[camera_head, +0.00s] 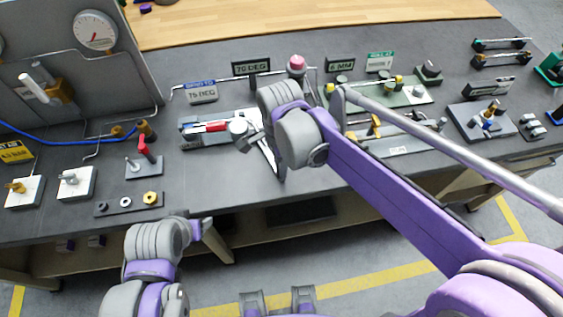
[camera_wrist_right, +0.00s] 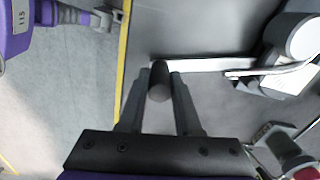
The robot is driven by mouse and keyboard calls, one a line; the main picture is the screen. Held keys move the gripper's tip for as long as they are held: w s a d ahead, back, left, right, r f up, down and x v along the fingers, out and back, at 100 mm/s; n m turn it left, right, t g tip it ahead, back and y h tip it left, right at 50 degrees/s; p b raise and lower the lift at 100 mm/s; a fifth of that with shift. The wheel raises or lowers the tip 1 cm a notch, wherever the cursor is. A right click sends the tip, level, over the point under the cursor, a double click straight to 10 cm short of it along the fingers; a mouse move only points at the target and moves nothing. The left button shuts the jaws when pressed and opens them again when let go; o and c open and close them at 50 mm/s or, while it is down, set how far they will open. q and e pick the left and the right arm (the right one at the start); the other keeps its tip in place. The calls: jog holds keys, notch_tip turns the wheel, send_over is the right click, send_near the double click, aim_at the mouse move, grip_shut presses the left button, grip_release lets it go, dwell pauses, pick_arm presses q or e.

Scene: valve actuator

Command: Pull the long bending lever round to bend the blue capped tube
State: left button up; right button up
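The tube bender (camera_head: 238,128) is mounted on the bench left of my right wrist, with a red part (camera_head: 209,127) on it. Its round grey former shows at the right of the wrist view (camera_wrist_right: 303,38). The pale bending lever (camera_head: 267,152) runs from the bender toward the bench's front edge. It also crosses the wrist view (camera_wrist_right: 205,65) and ends in a dark round grip. My right gripper (camera_wrist_right: 161,80) has its fingers close on both sides of this grip, apparently shut on it. The blue tube cap is not clear.
Fixtures (camera_head: 415,93) fill the right side. Bare bench (camera_head: 215,175) lies in front of the bender.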

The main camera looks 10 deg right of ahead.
jog(key=o, duration=0.4)
jog(key=shift+a, duration=0.1)
notch_tip(320, 180, up, 11)
jog(key=shift+f+p, duration=0.1)
jog(key=shift+p, duration=0.3)
dwell(0.4)
jog(key=s+d+f+n+t, duration=0.1)
jog(key=s+d+f+n, duration=0.3)
jog(key=n, duration=0.1)
jog(key=s+d+f+n+t, duration=0.2)
jog(key=s+d+f+n, duration=0.1)
jog(key=d+f+n, duration=0.1)
jog(key=s+d+f+n+t, duration=0.2)
jog(key=s+d+f+n, duration=0.2)
jog(key=d+f+n, duration=0.1)
jog(key=shift+s+d+n, duration=0.35)
jog(key=shift+d+n, duration=0.1)
jog(key=shift+n, duration=0.25)
